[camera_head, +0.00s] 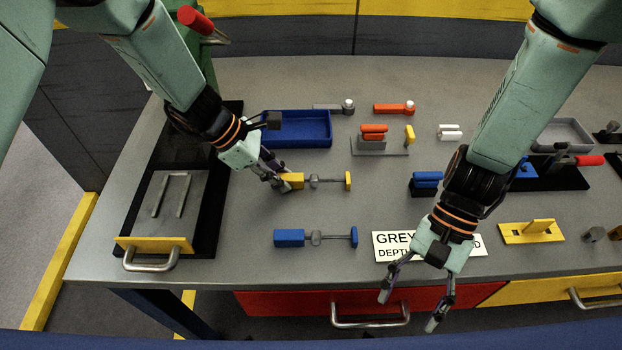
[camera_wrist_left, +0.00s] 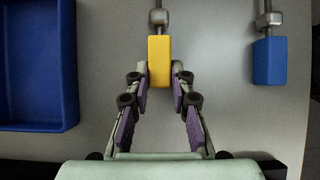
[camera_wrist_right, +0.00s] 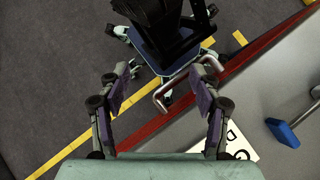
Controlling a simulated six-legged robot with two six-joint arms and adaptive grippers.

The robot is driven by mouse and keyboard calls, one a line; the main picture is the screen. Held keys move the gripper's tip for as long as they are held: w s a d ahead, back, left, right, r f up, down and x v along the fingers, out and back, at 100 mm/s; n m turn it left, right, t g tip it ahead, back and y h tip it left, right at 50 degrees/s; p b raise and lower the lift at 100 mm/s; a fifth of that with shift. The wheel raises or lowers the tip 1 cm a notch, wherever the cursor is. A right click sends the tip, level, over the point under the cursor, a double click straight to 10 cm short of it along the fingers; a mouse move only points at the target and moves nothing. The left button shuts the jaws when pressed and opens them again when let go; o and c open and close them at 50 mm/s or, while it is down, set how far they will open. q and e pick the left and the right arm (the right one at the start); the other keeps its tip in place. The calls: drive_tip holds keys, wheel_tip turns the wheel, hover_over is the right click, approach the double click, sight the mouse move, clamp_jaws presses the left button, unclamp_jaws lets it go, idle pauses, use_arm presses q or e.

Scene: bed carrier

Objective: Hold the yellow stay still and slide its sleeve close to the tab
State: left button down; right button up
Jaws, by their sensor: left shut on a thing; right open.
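The yellow stay lies on the grey bench, with a yellow block (camera_head: 293,181) at its left end, a thin rod, a grey sleeve (camera_head: 314,181) close to the block, and a yellow tab (camera_head: 348,181) at its right end. My left gripper (camera_head: 283,184) is shut on the yellow block; the left wrist view shows the block (camera_wrist_left: 159,62) between its fingertips and the sleeve (camera_wrist_left: 159,17) just beyond. The tab is out of that view. My right gripper (camera_head: 410,311) is open and empty, over the bench's front edge, apart from the stay.
A similar blue stay (camera_head: 289,238) lies in front of the yellow one. A blue tray (camera_head: 300,129) is behind it. A white lettered sign (camera_head: 384,248) lies near the right gripper. Red (camera_head: 280,304) and yellow drawers are below the front edge.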

sight(317, 177)
drive_tip(key=w+a+r+m+t, duration=0.2)
drive_tip(key=w+a+m, duration=0.1)
drive_tip(key=w, duration=0.5)
drive_tip(key=w+a+r+m+t+y, duration=0.1)
drive_tip(key=w+a+r+m+t, duration=0.1)
drive_tip(key=w, duration=0.6)
drive_tip(key=w+a+r+m+t+y, duration=0.1)
drive_tip(key=w+a+r+m+t, duration=0.1)
drive_tip(key=w, duration=0.7)
drive_tip(key=shift+w+a+r+m+t, duration=0.1)
drive_tip(key=shift+a+r+m+t, duration=0.1)
drive_tip(key=shift+a+r+m, duration=0.35)
drive_tip(key=shift+a+r+m+t, duration=0.25)
drive_tip(key=shift+a+m, duration=0.35)
drive_tip(key=shift+m, duration=0.35)
drive_tip(key=shift+w+a+f, duration=0.1)
drive_tip(key=shift+a, duration=0.05)
drive_tip(key=shift+x, duration=3.85)
clamp_jaws()
